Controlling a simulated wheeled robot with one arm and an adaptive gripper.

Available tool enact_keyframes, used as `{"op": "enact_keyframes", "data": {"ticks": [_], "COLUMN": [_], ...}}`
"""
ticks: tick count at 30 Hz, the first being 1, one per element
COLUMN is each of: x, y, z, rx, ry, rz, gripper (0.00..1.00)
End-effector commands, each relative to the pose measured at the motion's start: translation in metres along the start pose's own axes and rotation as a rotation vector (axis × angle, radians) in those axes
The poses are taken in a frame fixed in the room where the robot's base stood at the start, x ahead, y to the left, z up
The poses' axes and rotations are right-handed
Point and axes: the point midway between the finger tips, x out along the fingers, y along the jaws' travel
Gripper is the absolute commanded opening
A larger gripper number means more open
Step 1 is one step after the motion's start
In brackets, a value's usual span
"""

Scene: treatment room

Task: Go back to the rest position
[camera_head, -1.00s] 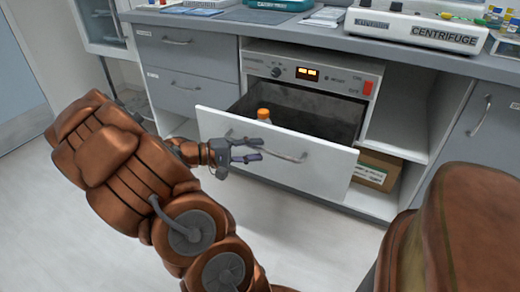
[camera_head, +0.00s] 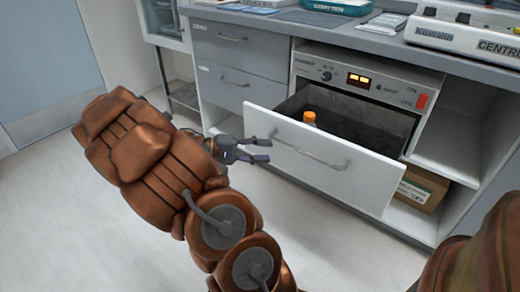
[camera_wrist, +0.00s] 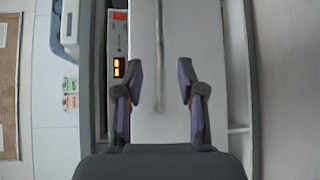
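My gripper (camera_head: 266,150) is open and empty, in front of the left part of a pulled-out white drawer (camera_head: 370,185). In the wrist view my gripper (camera_wrist: 160,82) shows two separated fingers with nothing between them, and the drawer front (camera_wrist: 146,118) with its long handle (camera_wrist: 160,55) lies beyond. An orange-capped bottle (camera_head: 309,118) stands inside the open drawer, mostly hidden by the drawer front.
A control panel with a lit orange display (camera_head: 360,79) sits above the drawer. A counter (camera_head: 375,42) carries a centrifuge (camera_head: 460,38). A cardboard box (camera_head: 422,187) sits on a low shelf at right. The floor at left is clear.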

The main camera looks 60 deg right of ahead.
Motion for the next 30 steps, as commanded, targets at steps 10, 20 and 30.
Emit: {"op": "enact_keyframes", "data": {"ticks": [10, 20, 30], "x": [0.000, -0.019, -0.057], "y": [0.001, 0.060, 0.118], "z": [0.001, 0.050, 0.125], "rx": [0.000, -0.049, -0.170], "ry": [0.000, 0.001, 0.060], "rz": [-0.002, -0.159, -0.439], "gripper": [0.39, 0.39, 0.39]}}
